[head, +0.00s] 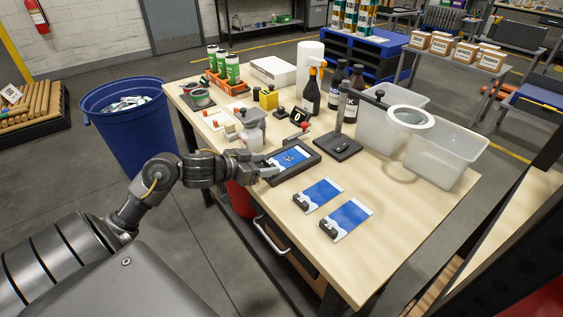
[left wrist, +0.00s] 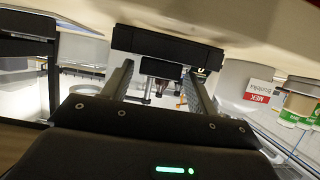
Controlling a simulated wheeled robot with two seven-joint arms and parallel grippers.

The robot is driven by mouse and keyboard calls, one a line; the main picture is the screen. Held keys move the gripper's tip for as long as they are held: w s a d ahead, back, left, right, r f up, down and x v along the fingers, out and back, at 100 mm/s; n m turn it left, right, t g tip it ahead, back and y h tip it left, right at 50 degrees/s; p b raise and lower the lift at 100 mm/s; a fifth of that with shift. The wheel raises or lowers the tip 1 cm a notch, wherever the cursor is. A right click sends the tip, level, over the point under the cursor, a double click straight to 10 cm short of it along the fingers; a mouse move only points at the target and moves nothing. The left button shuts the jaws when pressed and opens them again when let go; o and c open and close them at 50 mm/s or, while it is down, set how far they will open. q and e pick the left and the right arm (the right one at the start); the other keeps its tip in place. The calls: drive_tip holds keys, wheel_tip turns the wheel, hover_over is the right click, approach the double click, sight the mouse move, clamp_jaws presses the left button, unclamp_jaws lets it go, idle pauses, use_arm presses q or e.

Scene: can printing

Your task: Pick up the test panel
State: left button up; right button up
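A blue and white test panel (head: 290,157) lies in a black frame (head: 312,161) near the table's front edge. Two similar panels lie to its right, a nearer one (head: 347,218) and another (head: 319,192), each with a black block at one end. My left gripper (head: 269,171) is at the frame's near left corner. In the left wrist view its fingers (left wrist: 162,82) are apart, with a dark bar (left wrist: 165,46) across in front of their tips. I cannot tell whether they touch it. My right gripper is not in view.
A grey can (head: 252,131) stands just behind the left gripper. A blue barrel (head: 132,137) stands left of the table (head: 390,250), whose front right is bare.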

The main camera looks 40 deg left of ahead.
use_arm(q)
drive_tip(key=c, duration=0.7)
drive_tip(key=shift+r, duration=0.45)
wheel_tip(320, 180, up, 3)
drive_tip(key=shift+f+p, duration=0.1)
drive_tip(key=shift+p, duration=0.35)
drive_tip(key=shift+s+d+r+p, duration=1.45)
drive_tip(key=shift+s+p, duration=0.45)
drive_tip(key=shift+p, duration=0.8)
drive_tip(key=shift+s+d+r+p, duration=1.2)
drive_tip(key=shift+s+r+p, duration=0.65)
drive_tip(key=shift+p, duration=0.9)
drive_tip(key=shift+s+d+r+p, duration=1.35)
drive_tip(key=shift+s+p, duration=0.65)
drive_tip(key=shift+p, duration=0.7)
drive_tip(key=shift+s+d, duration=0.15)
drive_tip(key=shift+d, duration=0.2)
